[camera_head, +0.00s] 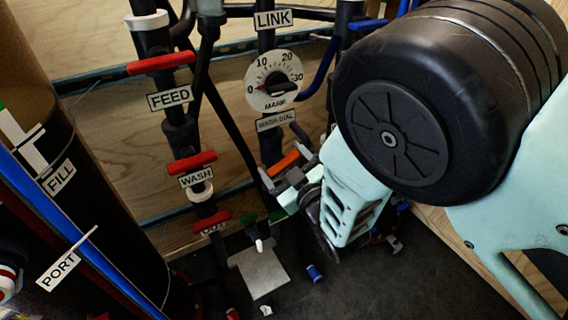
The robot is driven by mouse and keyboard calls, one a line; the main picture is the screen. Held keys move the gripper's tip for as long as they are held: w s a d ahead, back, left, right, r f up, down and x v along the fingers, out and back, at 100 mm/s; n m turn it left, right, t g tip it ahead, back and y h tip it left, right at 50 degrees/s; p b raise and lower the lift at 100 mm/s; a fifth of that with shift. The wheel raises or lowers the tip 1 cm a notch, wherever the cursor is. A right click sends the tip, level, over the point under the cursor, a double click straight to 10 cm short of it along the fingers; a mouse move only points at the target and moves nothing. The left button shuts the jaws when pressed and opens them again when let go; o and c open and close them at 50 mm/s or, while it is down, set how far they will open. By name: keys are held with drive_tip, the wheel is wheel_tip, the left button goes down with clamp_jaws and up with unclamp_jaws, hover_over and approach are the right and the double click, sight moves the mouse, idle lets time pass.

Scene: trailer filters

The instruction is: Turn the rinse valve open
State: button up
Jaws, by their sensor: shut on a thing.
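An orange valve handle (284,163) sits on the dark middle pipe, below the wash dial. No rinse label is readable; my gripper and arm hide the area just below the handle. My gripper (286,172) reaches in from the right, with one grey finger on each side of the orange handle. It is shut on this handle, which lies slanted, its right end higher. The finer contact is too small to tell.
The wash dial (274,81) is above the gripper. Red handles mark the feed (161,64) and wash (191,162) valves on the left pipe. A dark fill cylinder (105,200) stands left. A grey plate (262,272) and a blue small part (315,273) are below.

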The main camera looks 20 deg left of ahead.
drive_tip(key=n, duration=0.6)
drive_tip(key=shift+s+a+n+b, duration=0.1)
drive_tip(key=shift+n+b, duration=0.2)
drive_tip(key=n, duration=0.6)
drive_tip(key=shift+f, duration=0.2)
drive_tip(key=shift+n, duration=0.3)
drive_tip(key=o, duration=0.9)
drive_tip(key=shift+o, duration=0.2)
drive_tip(key=v, duration=1.7)
drive_tip(key=shift+d+p, duration=0.25)
drive_tip(key=shift+p, duration=0.2)
